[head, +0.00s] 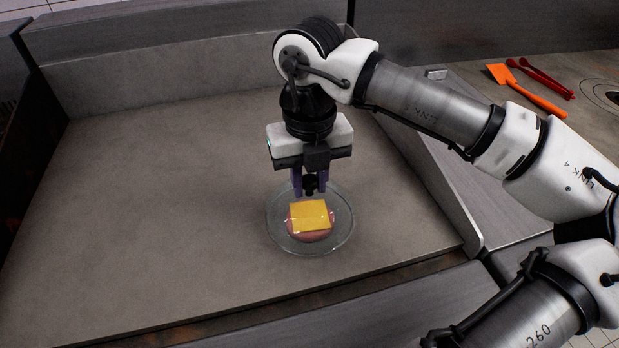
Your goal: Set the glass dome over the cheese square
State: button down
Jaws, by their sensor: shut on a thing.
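The yellow cheese square (312,215) lies on a round pinkish patty (310,238) on the flat cooking surface. A clear glass dome (343,236) surrounds both in the head view; its round rim encircles them. I cannot tell whether the rim touches the surface or is slightly above it. My gripper (310,186) points down over the far side of the dome and is shut on its dark knob. The fingers partly hide the knob. The cheese and patty show through the glass.
The grey griddle (150,220) is bare around the dome, with raised walls at the back and right. An orange spatula (525,88) and red tongs (545,78) lie on the counter at the upper right, beyond my arm.

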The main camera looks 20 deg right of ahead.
jog(key=c, duration=1.2)
grip_release()
jog(key=shift+r+p, duration=0.55)
jog(key=shift+p, duration=0.2)
notch_tip(320, 180, up, 12)
jog(key=shift+r+b, duration=0.1)
jog(key=shift+b, duration=0.8)
